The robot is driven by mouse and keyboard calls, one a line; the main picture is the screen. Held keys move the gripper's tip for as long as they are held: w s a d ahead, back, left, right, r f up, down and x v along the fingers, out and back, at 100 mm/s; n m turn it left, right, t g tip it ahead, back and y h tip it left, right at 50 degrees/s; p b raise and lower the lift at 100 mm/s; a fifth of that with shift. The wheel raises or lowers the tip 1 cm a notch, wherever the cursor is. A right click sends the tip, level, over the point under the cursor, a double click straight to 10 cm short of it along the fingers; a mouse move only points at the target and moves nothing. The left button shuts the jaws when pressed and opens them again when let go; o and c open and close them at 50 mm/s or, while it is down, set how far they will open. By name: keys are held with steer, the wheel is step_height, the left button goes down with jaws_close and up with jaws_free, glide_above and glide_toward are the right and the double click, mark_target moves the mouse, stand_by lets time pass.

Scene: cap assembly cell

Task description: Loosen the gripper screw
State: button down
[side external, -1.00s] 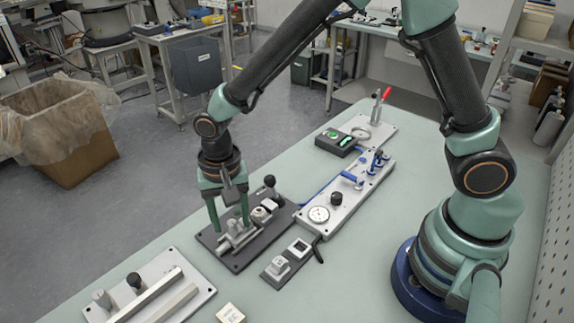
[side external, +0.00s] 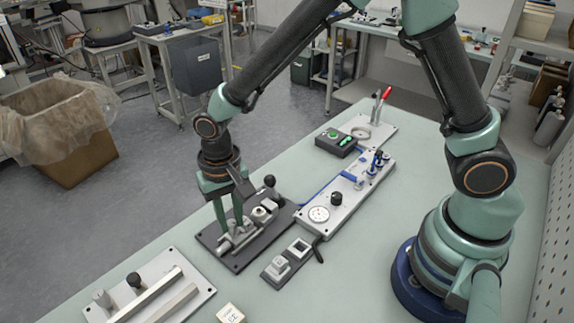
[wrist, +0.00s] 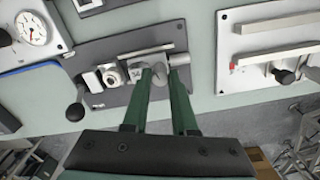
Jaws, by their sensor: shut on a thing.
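A small metal clamp fixture with a silver screw sits on a dark grey base plate (side external: 236,262). My gripper (side external: 230,232) points down over the front part of the fixture, with its green fingers low around the screw end. In the wrist view my gripper (wrist: 164,74) is shut on the screw (wrist: 161,75), a short silver cylinder between the fingertips. The fingers partly hide the screw. The dark plate (wrist: 120,104) shows around the fixture in the wrist view.
A black ball-ended lever (side external: 270,181) stands on the same plate. A panel with a dial gauge (side external: 319,214) lies to the right. A plate with metal bars (side external: 190,270) lies at the front left. A small grey block fixture (side external: 279,265) is close by.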

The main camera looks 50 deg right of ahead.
steer(key=n, duration=0.5)
steer(key=shift+n, duration=0.4)
steer(key=n, duration=1)
steer(key=shift+n, duration=2.7)
steer(key=c, duration=0.7)
jaws_free()
steer(key=shift+r, duration=0.1)
